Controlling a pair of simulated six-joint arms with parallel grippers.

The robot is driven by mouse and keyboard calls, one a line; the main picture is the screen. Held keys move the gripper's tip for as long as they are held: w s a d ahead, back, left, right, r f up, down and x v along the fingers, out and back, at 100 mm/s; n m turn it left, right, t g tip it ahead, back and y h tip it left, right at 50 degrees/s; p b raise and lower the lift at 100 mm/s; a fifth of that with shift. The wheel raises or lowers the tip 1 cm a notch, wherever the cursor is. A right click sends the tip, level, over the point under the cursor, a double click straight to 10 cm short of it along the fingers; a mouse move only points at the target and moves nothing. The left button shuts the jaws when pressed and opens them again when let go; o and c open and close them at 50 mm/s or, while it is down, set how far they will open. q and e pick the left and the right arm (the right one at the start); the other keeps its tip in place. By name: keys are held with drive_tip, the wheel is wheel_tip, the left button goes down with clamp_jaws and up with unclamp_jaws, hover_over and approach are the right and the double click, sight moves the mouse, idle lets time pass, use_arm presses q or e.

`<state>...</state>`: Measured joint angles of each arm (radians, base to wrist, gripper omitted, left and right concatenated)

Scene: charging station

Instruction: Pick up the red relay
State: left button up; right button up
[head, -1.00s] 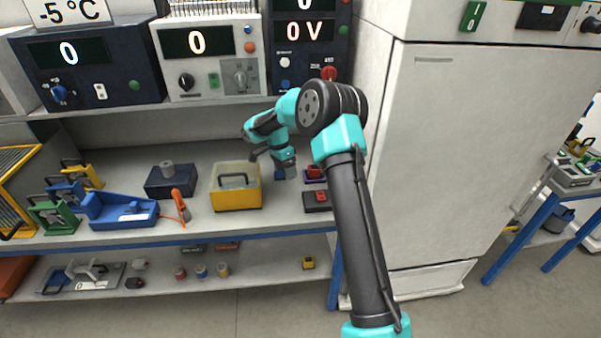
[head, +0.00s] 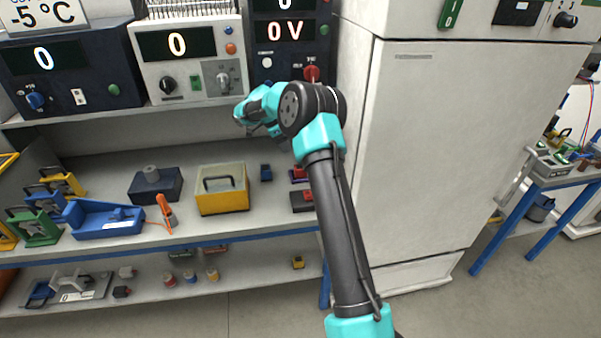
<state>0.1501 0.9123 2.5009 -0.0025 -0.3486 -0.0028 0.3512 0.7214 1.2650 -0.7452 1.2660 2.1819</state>
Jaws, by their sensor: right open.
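A small red block (head: 307,196) sits on a dark base at the right end of the bench top, beside the white cabinet; it may be the red relay. Another small red piece (head: 299,172) on a purple base lies just behind it. A small dark blue block (head: 266,172) stands to their left. My right gripper (head: 258,128) is open, raised above the bench and to the back left of the red pieces, partly hidden by its own wrist. It holds nothing that I can see. My left gripper is not in view.
A yellow box (head: 221,201) with a handle, a dark blue box (head: 154,190), an orange-handled tool (head: 166,212) and a blue holder (head: 103,220) stand left on the bench. Instruments line the shelf above. The white cabinet (head: 440,150) closes off the right side.

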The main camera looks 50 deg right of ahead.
drive_tip(key=x, duration=0.9)
drive_tip(key=shift+f, duration=0.2)
drive_tip(key=shift+d+f, duration=0.1)
drive_tip(key=shift+x, duration=2.45)
drive_tip(key=c, duration=1.1)
